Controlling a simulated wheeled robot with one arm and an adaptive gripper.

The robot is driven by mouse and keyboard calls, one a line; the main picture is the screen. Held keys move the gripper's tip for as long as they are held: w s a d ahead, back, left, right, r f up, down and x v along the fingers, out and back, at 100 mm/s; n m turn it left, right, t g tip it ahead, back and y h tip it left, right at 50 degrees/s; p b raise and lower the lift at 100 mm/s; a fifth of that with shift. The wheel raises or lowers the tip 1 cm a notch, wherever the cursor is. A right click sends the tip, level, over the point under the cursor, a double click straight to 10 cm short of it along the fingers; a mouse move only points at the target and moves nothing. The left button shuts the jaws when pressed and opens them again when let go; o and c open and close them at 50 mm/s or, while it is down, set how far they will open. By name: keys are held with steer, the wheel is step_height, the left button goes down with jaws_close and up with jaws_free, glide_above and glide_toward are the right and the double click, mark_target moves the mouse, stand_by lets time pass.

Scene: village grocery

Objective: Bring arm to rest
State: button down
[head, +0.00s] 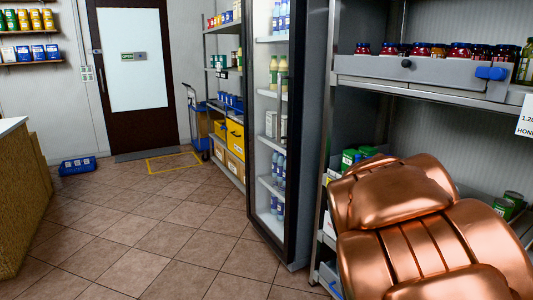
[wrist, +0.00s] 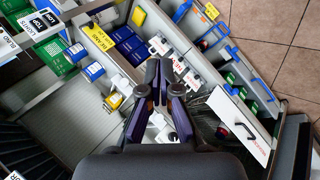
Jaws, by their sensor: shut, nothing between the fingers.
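My copper-coloured arm (head: 425,225) fills the lower right of the head view, in front of the grey shelf unit. The gripper is out of sight in that view. In the wrist view my gripper (wrist: 158,78) points up the picture from the bottom middle. Its dark fingers with purple sides are close together with nothing held between them. Behind the fingers lie shelves with boxes and packets; I cannot tell how far off they are.
A shelf edge (head: 420,72) with jars stands close at the right. A glass-door fridge (head: 272,130) stands left of the arm. Open tiled floor (head: 150,225) runs towards the dark door (head: 136,80). A counter (head: 20,195) is at the left, with a blue crate (head: 78,166) beyond.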

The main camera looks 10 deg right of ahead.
steer(key=s+a+r+n+y+p, duration=0.3)
steer(key=s+a+r+p, duration=0.2)
steer(key=a, duration=0.5)
steer(key=s+a+r+n+t+y+p, duration=0.1)
steer(key=s+a+r+n+y+p, duration=0.2)
steer(key=s+a+p, duration=0.6)
steer(key=shift+a+r+n+y, duration=0.3)
steer(key=shift+a+r+y, duration=0.3)
steer(key=shift+a+r, duration=0.4)
steer(key=shift+a+f, duration=0.1)
steer(key=shift+f, duration=0.05)
